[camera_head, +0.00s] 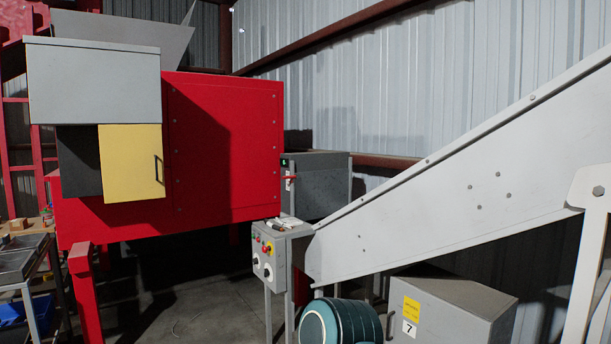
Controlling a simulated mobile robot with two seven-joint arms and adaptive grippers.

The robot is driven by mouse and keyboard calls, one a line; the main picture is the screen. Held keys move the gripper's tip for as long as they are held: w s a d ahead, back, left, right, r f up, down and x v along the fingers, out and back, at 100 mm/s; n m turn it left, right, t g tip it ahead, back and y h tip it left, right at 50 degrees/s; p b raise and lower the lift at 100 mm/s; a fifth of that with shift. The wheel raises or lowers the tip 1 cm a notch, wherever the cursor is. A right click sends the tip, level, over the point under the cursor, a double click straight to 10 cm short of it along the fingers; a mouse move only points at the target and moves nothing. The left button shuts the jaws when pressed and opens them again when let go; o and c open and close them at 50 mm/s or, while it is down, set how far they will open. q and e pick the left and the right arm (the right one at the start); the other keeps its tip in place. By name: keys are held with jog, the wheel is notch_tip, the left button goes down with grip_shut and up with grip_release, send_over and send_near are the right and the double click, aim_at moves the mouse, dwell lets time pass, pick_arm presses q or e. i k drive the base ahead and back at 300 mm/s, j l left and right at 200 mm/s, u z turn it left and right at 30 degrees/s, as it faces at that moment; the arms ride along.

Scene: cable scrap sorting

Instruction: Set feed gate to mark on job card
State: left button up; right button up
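A red machine (225,150) with a grey hopper (120,40) stands at left. A yellow panel (130,160) with a dark upright handle is on its front, beside a dark panel or opening (79,162). I cannot tell for sure whether the yellow panel is the feed gate, and I see no mark scale. A small grey control box (270,252) on a post has red, yellow and white controls. Small light and dark items (288,222) lie on top of it; I cannot tell whether one is the job card. Neither gripper is in view.
A grey sloping conveyor (455,180) fills the right. Below it are a grey cabinet (455,308) with a yellow label and a "7", and a teal rounded object (340,322). A grey box (320,180) stands behind. Concrete floor (185,310) is open at lower left.

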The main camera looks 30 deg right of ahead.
aim_at(318, 193)
jog(key=i+l+z, duration=0.2)
jog(key=i+l, duration=0.15)
jog(key=i+l+z, duration=0.15)
jog(key=i+l, duration=0.15)
jog(key=i, duration=0.25)
jog(key=i+l+z, duration=0.2)
jog(key=i, duration=0.25)
